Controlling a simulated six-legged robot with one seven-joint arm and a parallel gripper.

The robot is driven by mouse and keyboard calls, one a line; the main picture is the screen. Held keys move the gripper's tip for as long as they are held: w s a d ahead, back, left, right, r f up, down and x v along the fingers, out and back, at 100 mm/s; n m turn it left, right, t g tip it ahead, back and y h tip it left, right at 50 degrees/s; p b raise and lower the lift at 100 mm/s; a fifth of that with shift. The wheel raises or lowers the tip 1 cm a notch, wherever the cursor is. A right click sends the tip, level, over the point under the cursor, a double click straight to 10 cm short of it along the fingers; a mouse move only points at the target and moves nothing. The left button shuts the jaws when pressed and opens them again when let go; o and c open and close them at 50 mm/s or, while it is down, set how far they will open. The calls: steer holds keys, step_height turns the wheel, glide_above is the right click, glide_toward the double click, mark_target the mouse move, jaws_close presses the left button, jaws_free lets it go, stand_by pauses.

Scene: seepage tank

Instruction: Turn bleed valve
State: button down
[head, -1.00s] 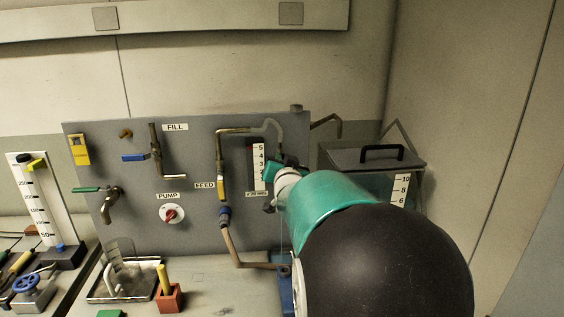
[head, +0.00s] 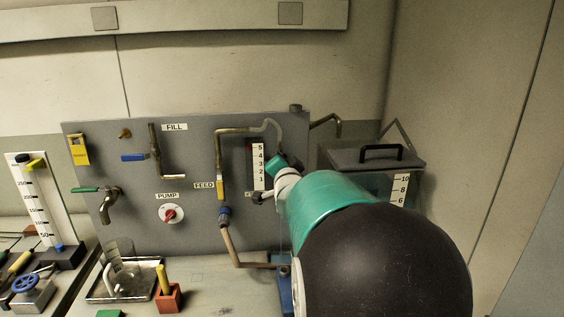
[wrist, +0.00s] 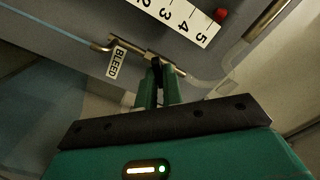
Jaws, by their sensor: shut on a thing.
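The bleed valve (wrist: 150,54) shows in the wrist view as a small brass pipe on the grey panel, with a white BLEED label (wrist: 117,62) beside it. A small dark handle (wrist: 157,68) stands between my green fingers. My gripper (wrist: 159,82) is shut on this handle. In the head view my gripper (head: 276,166) is at the right part of the panel, beside the gauge, and my arm hides most of the area around the valve.
A numbered gauge scale (head: 259,167) is beside my gripper, with a red marker (wrist: 221,14) near 5. The feed pipe (head: 219,155) stands left of it. A lidded tank (head: 376,157) is at right. A tray (head: 140,290) and red block (head: 168,298) are below.

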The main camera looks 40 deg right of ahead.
steer(key=shift+f+m, duration=0.1)
steer(key=shift+m, duration=4.1)
steer(key=c, duration=1.5)
jaws_free()
steer(key=shift+c, duration=0.2)
steer(key=v, duration=1.3)
steer(key=shift+s+a, duration=0.25)
steer(key=shift+s, duration=0.1)
steer(key=shift+a, duration=0.1)
